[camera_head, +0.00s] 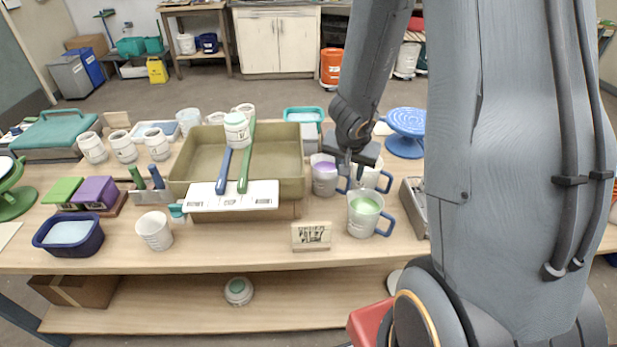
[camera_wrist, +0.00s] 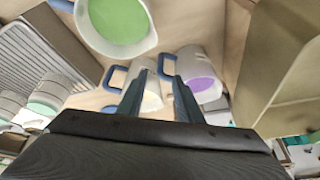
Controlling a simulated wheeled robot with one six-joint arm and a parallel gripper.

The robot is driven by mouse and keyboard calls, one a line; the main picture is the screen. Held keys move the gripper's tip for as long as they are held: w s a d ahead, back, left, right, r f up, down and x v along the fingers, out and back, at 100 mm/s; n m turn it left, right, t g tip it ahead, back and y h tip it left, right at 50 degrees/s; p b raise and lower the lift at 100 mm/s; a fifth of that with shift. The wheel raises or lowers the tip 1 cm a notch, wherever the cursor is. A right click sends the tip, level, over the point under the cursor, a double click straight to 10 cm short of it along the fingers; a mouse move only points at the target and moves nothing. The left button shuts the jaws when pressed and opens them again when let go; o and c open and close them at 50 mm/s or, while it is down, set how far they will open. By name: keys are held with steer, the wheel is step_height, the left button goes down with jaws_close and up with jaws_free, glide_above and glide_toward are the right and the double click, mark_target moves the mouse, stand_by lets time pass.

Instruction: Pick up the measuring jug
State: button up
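Three white jugs with blue handles stand on the table near my gripper (camera_head: 351,172). The front one (camera_head: 360,222) holds green liquid and also shows in the wrist view (camera_wrist: 120,22). Another (camera_head: 324,183), behind and to its left, holds purple liquid and also shows in the wrist view (camera_wrist: 205,82). The third (camera_head: 371,178) has pale contents and is partly hidden by my gripper; it also shows in the wrist view (camera_wrist: 152,98). My gripper points down above the jugs; in the wrist view its fingers (camera_wrist: 160,88) are apart, with no jug visibly held between them.
A large olive tray (camera_head: 178,168) with brushes across it stands left of the jugs. A small sign (camera_head: 311,236) stands in front. A grey metal box (camera_head: 413,205) is close on the right, and a blue turntable (camera_head: 406,124) behind. The front table edge is mostly clear.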

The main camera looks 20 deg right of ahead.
mark_target(348, 187)
steer(key=shift+m, duration=0.3)
steer(key=shift+s+a+f+b+x, duration=0.15)
steer(key=shift+b+x, duration=0.55)
steer(key=shift+x, duration=0.75)
steer(key=shift+s+a+f+b+x, duration=0.15)
steer(key=shift+b+x, duration=0.5)
steer(key=shift+x, duration=0.8)
steer(key=shift+s+a+b+x, duration=0.15)
steer(key=shift+b+x, duration=0.55)
steer(key=shift+x, duration=0.7)
jaws_close()
